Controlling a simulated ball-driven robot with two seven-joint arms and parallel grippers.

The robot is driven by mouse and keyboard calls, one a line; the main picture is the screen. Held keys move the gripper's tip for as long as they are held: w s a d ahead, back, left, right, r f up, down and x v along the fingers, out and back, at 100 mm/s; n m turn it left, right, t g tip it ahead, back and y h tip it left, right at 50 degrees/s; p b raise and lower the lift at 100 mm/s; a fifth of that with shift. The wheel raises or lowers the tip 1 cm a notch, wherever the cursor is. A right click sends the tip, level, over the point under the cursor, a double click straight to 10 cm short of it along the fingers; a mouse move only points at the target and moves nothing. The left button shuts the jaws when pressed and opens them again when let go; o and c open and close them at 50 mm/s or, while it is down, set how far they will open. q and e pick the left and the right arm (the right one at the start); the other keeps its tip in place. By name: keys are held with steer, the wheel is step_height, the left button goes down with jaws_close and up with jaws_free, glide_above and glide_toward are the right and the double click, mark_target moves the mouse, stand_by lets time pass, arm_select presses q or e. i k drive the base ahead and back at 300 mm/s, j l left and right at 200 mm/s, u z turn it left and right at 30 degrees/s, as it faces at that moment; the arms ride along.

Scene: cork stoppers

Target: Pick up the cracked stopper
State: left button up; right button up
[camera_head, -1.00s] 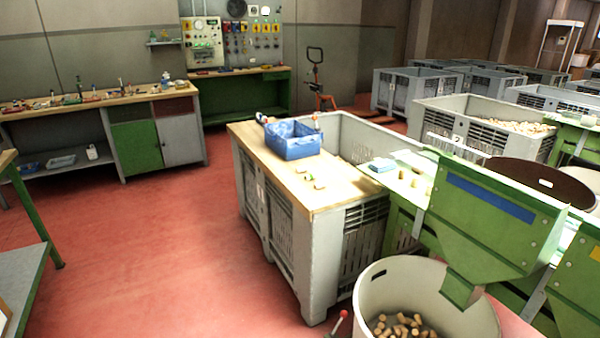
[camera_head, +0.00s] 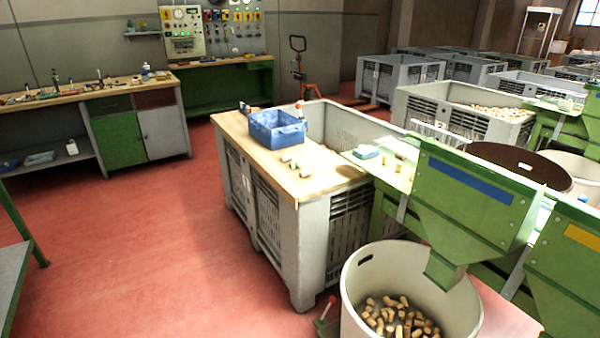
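Several small cork stoppers (camera_head: 305,173) lie on the wooden board (camera_head: 245,170) on top of a grey slatted crate (camera_head: 302,250), in front of a blue bin (camera_head: 277,130). A few more pale stoppers rest on the green machine's light surface to the right. Many stoppers (camera_head: 400,316) fill the bottom of a round whitish tub (camera_head: 465,308) at the lower right. They are too small to tell which one is cracked. Neither of my grippers is in view.
Green hopper machines (camera_head: 465,205) stand at the right above the tub. A workbench (camera_head: 85,97) runs along the left wall, and a green-legged table (camera_head: 12,275) stands at the left edge. Grey crates (camera_head: 400,75) fill the back right. The red floor (camera_head: 150,240) is clear in the middle.

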mark_target(306, 172)
steer(key=z, duration=0.95)
steer(key=i+j+z, duration=0.15)
steer(key=j+z, duration=0.2)
steer(key=i+j+z, duration=0.1)
steer(key=j+z, duration=0.25)
steer(key=j, duration=0.15)
steer(key=j+z, duration=0.35)
steer(key=j, duration=0.1)
